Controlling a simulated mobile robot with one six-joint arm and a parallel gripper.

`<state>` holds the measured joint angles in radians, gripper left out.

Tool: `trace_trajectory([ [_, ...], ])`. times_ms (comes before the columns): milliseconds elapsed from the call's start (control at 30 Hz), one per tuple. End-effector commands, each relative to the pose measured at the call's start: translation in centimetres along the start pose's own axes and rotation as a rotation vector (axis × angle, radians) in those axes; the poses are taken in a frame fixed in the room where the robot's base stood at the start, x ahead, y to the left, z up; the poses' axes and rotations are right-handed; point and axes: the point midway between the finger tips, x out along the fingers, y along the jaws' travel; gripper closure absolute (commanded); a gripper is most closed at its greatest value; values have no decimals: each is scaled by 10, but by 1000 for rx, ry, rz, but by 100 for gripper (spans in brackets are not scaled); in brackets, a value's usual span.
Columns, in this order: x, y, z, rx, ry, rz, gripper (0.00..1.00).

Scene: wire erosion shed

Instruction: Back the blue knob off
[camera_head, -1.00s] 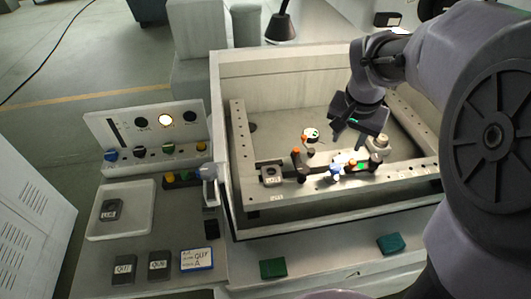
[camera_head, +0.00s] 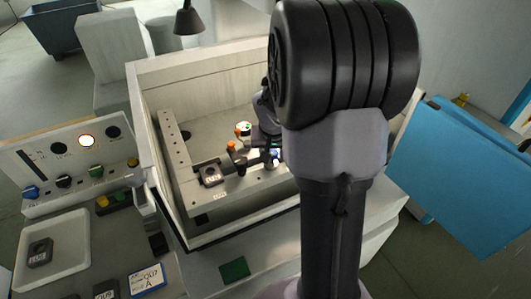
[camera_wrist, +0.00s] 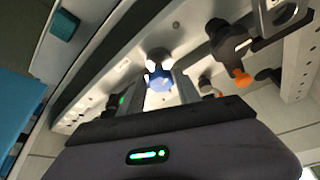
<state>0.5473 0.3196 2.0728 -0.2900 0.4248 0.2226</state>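A blue knob (camera_wrist: 160,79) sits on the front rail of the machine's tank, and in the wrist view it lies between the ends of my gripper's fingers. My gripper (camera_wrist: 159,88) looks open, with a finger on each side of the knob; I cannot tell whether they touch it. In the head view the blue knob (camera_head: 276,155) is partly hidden, close to my gripper (camera_head: 269,153). My arm covers the rail to the right.
Orange-tipped clamps (camera_head: 231,146) stand left of the knob; one orange tip (camera_wrist: 238,78) is close to the right finger in the wrist view. A dark block (camera_head: 210,173) sits on the rail. A green block (camera_head: 234,269) lies on the front ledge. A blue panel (camera_head: 465,175) stands at right.

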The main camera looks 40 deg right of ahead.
Motion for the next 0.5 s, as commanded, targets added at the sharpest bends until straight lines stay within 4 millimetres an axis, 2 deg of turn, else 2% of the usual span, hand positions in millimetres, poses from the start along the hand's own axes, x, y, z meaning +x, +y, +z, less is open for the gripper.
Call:
trace_trajectory([
  [33,8,0,1,0,-2,0,60],
  [133,16,0,0,-1,-1,0,60],
  [400,17,0,0,0,0,0,60],
  [500,17,0,0,0,0,0,78],
])
